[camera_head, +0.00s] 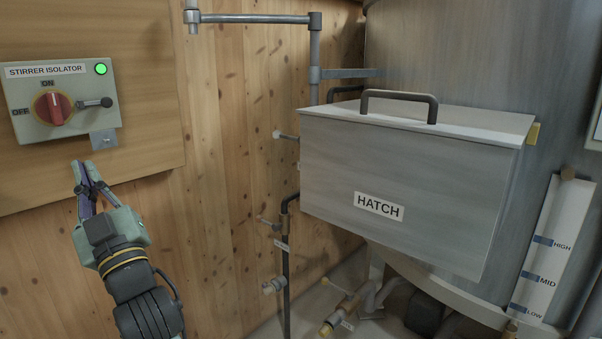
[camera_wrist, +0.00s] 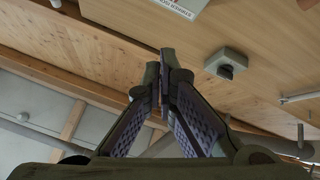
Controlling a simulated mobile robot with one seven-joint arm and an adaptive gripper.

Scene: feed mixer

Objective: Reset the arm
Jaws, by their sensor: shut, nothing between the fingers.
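My gripper (camera_head: 83,172) is at the left in the head view, pointing up, just below the stirrer isolator box. Its two fingers come together at the tips and hold nothing. The arm rises from the bottom left of the head view. The gripper looks apart from the isolator, though the depth between them is hard to judge.
The stirrer isolator (camera_head: 62,100) has a red knob, a small lever and a lit green lamp. A grey hatch box (camera_head: 400,190) with a black handle stands at right on the mixer tank. Pipes with valves (camera_head: 286,255) run between wall and hatch. A level gauge (camera_head: 541,255) is at far right.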

